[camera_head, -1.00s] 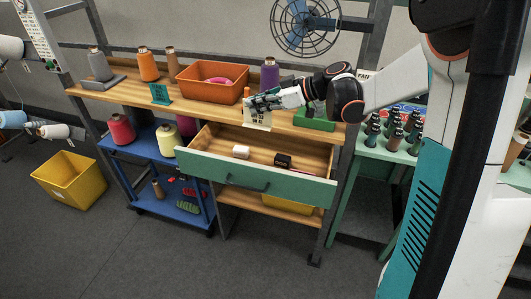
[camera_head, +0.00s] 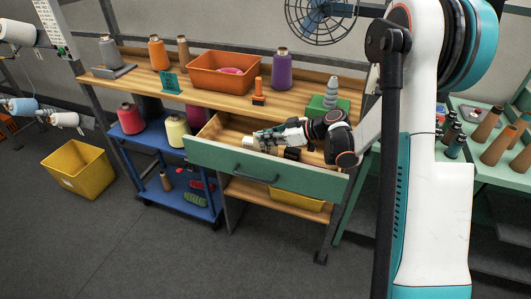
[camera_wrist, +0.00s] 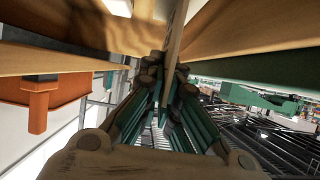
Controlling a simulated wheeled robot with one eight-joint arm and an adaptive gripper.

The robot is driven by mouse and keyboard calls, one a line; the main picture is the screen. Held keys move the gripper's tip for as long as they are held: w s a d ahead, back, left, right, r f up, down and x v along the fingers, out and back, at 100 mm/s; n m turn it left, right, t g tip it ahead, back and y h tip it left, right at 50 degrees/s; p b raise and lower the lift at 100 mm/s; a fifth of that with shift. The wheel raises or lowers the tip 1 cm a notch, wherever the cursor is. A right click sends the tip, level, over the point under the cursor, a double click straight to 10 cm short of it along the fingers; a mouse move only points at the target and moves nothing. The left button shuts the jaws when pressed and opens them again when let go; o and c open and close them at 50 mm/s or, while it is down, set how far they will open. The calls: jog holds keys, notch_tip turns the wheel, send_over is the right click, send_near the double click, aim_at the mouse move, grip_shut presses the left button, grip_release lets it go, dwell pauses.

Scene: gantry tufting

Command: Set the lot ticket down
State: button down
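My gripper (camera_head: 257,142) hangs over the open drawer, which has a green front (camera_head: 265,173) and a wooden inside. In the wrist view its fingers (camera_wrist: 168,85) are closed on a thin pale card seen edge-on, the lot ticket (camera_wrist: 177,35). The ticket stands upright between the fingertips. In the head view the ticket cannot be made out clearly against the gripper and drawer. Whether the ticket touches the drawer floor is unclear.
The bench top (camera_head: 215,97) above holds an orange bin (camera_head: 222,74), an orange-handled tool (camera_head: 259,92), a purple cone (camera_head: 281,70) and a green box (camera_head: 322,107). A blue cart (camera_head: 150,142) with cones stands left. A yellow bin (camera_head: 78,168) is on the floor.

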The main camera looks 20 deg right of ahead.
aim_at(265, 149)
jog(key=shift+f+b, duration=0.6)
jog(key=shift+f, duration=1.9)
jog(key=shift+f, duration=0.1)
jog(key=c, duration=1.8)
grip_release()
jog(key=p+v, duration=0.2)
jog(key=v, duration=1)
